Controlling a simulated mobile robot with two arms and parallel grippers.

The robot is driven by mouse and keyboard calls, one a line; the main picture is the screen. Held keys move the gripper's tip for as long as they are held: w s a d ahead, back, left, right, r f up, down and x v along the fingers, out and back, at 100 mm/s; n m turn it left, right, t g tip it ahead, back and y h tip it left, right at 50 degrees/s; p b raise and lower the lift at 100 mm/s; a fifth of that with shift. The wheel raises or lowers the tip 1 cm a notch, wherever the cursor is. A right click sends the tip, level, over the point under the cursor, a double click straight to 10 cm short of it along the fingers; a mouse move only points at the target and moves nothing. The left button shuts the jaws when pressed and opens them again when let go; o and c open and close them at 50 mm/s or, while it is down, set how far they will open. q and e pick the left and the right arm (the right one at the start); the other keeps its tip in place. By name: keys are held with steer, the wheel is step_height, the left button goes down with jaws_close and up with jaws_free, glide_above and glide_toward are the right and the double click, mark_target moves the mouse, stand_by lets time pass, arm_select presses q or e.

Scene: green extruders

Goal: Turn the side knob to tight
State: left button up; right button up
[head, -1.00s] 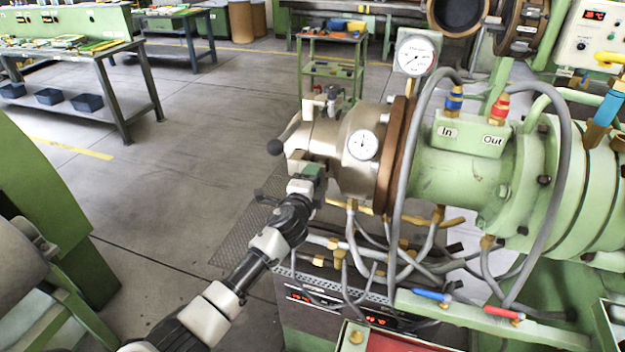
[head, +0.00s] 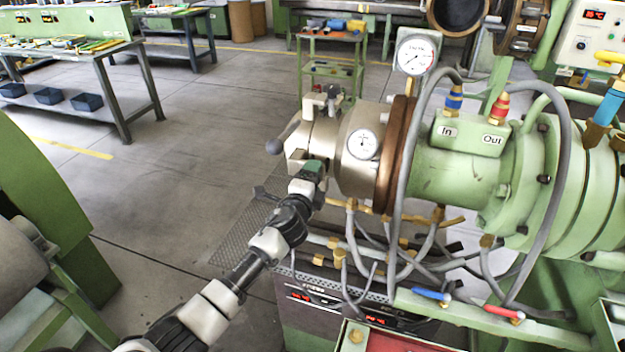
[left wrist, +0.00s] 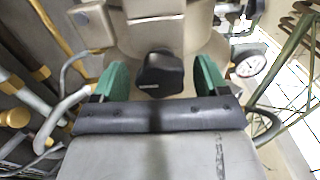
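The side knob (left wrist: 160,74) is a black lobed knob on the beige extruder head (left wrist: 160,28) in the left wrist view. My left gripper (left wrist: 161,82) is open, with one green fingertip on each side of the knob and a visible gap on both sides. In the head view my left gripper (head: 314,168) is at the near lower side of the beige head (head: 325,135). There the gripper hides the knob. My right gripper is in neither current view.
A lever with a dark ball end (head: 274,147) sticks out left of the head. A dial gauge (head: 362,144) and grey hoses (head: 402,150) are to the right. Pipes with brass fittings (head: 340,257) run below. Open floor (head: 190,175) lies to the left.

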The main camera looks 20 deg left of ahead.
arm_select(q)
steer(key=shift+s, duration=0.1)
steer(key=s+b, duration=0.1)
steer(key=s, duration=0.9)
steer(key=shift+s+a, duration=0.2)
steer(key=shift+s, duration=0.1)
steer(key=s+a+f+n+g, duration=0.1)
steer(key=s+f+n+g, duration=0.3)
steer(key=f, duration=0.8)
steer(key=s+a+f+n+g+y, duration=0.15)
steer(key=s+f, duration=0.35)
steer(key=f, duration=0.7)
steer(key=s+a+f+n+g+h, duration=0.1)
steer(key=s+a+f+n+g, duration=0.3)
steer(key=f, duration=0.7)
steer(key=s+d+f+n+g, duration=0.1)
steer(key=s+f, duration=0.5)
steer(key=s, duration=0.6)
steer(key=s+d+f+n+g, duration=0.1)
steer(key=s+f+n+g, duration=0.2)
steer(key=s, duration=1)
steer(key=s+d+f+n+g, duration=0.1)
steer(key=s+f+n+g, duration=0.1)
steer(key=s+f, duration=0.7)
steer(key=s+g, duration=0.1)
steer(key=s, duration=0.2)
steer(key=shift+s+f+n, duration=0.3)
steer(key=shift+n, duration=0.05)
